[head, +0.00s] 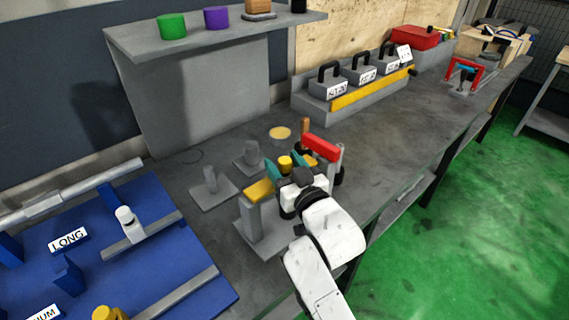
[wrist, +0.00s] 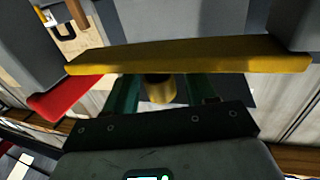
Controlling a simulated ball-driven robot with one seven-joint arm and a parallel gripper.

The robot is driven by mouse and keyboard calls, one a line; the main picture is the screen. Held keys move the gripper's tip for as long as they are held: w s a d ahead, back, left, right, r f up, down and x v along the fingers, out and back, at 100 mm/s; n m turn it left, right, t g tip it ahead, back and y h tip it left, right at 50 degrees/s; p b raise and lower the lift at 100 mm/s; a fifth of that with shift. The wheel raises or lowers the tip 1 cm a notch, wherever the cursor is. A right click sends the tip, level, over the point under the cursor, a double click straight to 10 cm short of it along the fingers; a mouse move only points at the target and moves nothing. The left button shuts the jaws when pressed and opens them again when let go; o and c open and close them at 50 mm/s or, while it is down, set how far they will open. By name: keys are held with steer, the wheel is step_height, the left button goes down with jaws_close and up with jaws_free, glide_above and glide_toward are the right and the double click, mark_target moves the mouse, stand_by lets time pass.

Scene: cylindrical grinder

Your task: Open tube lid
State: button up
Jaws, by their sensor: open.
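A small yellow cap (head: 285,163), likely the tube lid, shows at my gripper (head: 291,170) in the head view. In the wrist view the yellow cap (wrist: 160,88) lies between the two teal fingers, with dark gaps at both sides. The fingers are apart, and I see no grip on the cap. A yellow bar (wrist: 190,57) crosses the wrist view and hides part of the fingers and cap. In the head view the yellow bar (head: 259,190) tops a grey stand (head: 254,222) beside my gripper. The tube below the cap is hidden.
A red handle (head: 322,146) stands close behind my gripper. Grey posts on plates (head: 211,184) and a yellow disc (head: 280,133) are to the left and behind. A blue tray (head: 180,275) fills the front left.

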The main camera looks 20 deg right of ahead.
jaws_close()
stand_by(0.6)
